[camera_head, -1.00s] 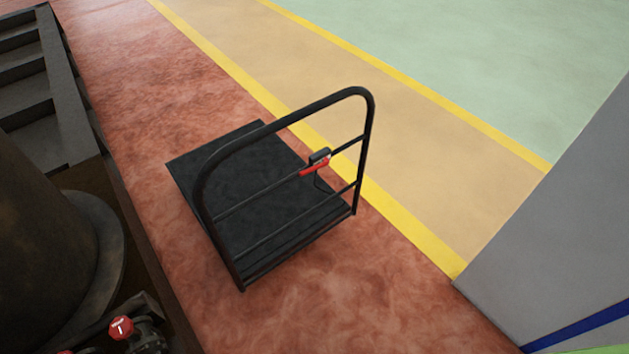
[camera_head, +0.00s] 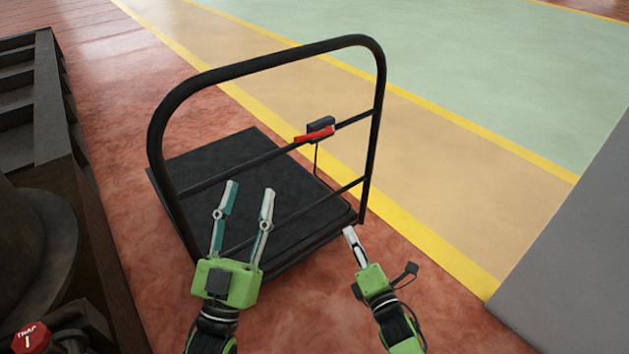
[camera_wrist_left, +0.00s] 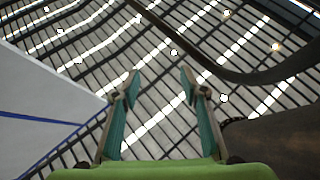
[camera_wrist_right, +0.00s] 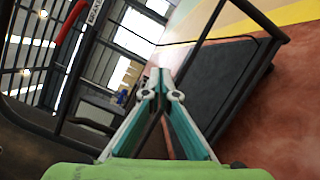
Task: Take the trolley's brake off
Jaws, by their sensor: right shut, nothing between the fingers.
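The trolley has a black flat deck (camera_head: 240,180) and a tall black tube handle (camera_head: 265,58). A red brake lever (camera_head: 315,135) sits under a dark box (camera_head: 321,124) on the upper crossbar, near the right upright. My left gripper (camera_head: 248,188) is open and empty, in front of the crossbars at the left. My right gripper (camera_head: 350,231) is shut and empty, below and right of the lever, near the handle's right foot. Neither touches the lever.
A dark machine (camera_head: 40,235) with a red knob (camera_head: 30,338) stands at the left. A grey panel (camera_head: 575,240) stands at the right.

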